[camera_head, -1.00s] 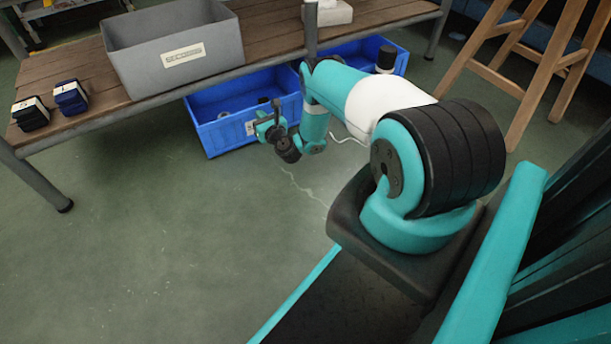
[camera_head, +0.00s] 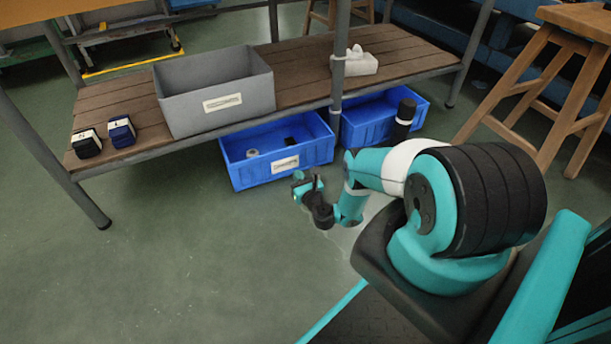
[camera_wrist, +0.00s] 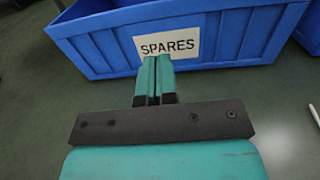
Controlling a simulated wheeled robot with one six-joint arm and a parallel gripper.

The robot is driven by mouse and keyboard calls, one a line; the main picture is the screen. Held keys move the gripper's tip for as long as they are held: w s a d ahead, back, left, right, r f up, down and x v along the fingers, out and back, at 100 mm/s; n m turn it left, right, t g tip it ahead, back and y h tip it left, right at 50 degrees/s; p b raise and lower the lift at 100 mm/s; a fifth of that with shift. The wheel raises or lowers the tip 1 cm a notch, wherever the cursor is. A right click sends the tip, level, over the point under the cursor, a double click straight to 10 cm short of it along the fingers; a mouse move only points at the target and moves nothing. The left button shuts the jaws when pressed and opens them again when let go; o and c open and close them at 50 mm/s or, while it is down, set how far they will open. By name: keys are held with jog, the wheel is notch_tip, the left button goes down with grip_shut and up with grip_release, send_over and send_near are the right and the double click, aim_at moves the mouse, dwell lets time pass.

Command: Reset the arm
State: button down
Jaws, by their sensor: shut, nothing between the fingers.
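My gripper (camera_head: 308,184) is low over the floor, just in front of the left blue bin (camera_head: 262,181). In the wrist view my gripper (camera_wrist: 154,62) has its two teal fingers side by side, shut and empty. They point toward the front wall of the blue bin (camera_wrist: 231,50), whose white label reads "SPARES". I cannot tell whether the fingertips touch the bin. In the head view my arm is folded down, with the forearm close to the bins.
A second blue bin (camera_head: 365,124) stands right of the first. A wooden stool (camera_head: 530,95) is at right. Floor at left is clear.

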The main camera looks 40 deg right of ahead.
jog(key=shift+p+v, duration=1.55)
jog(key=shift+v, duration=0.55)
